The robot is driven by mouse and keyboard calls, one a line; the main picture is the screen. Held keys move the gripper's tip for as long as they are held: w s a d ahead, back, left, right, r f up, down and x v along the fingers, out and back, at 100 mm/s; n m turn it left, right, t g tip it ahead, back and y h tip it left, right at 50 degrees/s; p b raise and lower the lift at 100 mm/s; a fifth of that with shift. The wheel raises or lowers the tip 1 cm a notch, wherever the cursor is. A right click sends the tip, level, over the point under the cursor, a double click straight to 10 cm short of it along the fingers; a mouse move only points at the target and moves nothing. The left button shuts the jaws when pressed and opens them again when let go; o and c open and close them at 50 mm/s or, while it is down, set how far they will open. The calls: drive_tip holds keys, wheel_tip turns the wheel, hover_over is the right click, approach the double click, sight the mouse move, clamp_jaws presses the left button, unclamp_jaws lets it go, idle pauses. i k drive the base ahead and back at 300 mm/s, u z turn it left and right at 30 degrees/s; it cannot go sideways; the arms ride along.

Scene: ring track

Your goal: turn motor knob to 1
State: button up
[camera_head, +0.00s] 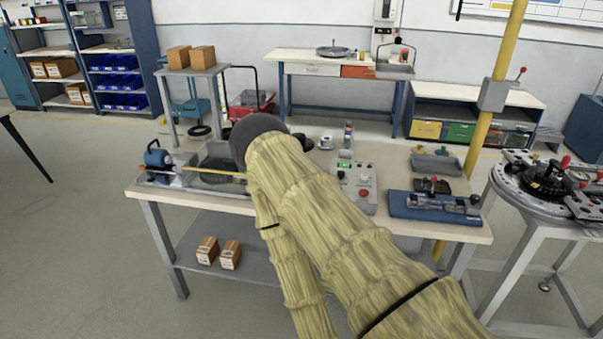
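A grey control box (356,187) stands on the workbench (466,226), right of my arm. It has a small lit green display, a red button (364,194) and small controls beside them. Which control is the motor knob, and its setting, are too small to tell. A small blue motor (156,158) sits at the bench's left end, beside a track partly covered by my arm. My arm, in a pale ribbed sleeve with a dark rounded joint, reaches over the middle of the bench. My gripper does not show.
A blue fixture (432,207) and a grey tray (436,164) lie right of the control box. A yellow post (488,105) rises behind the bench's right end. A round table (540,190) with a dial device stands at right. Open floor lies at left.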

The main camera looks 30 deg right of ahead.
sight(364, 176)
drive_tip(key=u, duration=0.4)
drive_tip(key=i, duration=1)
drive_tip(key=z, duration=0.75)
